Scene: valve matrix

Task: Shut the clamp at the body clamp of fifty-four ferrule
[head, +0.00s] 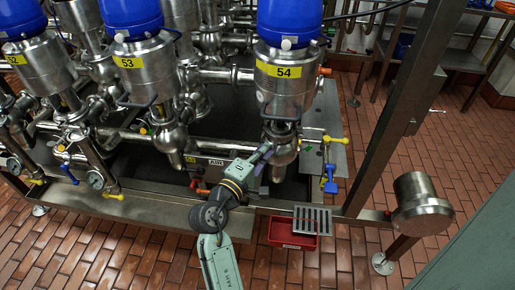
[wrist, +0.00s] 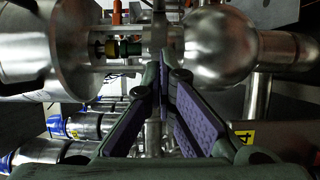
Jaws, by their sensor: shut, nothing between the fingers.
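The valve with the yellow 54 label (head: 283,71) stands at the right end of the front row in the head view, with a blue cap on top and a round steel body (head: 284,153) below. My gripper (head: 267,149) reaches up to the lower part of this valve from the front. In the wrist view, my gripper (wrist: 165,68) has its purple-padded fingers together at the tips, with nothing held. The tips are close to a steel flange (wrist: 157,32) beside a shiny round body (wrist: 220,47). The clamp's own handle and whether it is open cannot be made out.
Valves 53 (head: 130,63) and 52 (head: 17,60) stand to the left. A yellow-handled pipe fitting (head: 335,140) with a blue handle (head: 330,185) is to the right. A red tray (head: 290,235) and a frame post (head: 395,110) are near.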

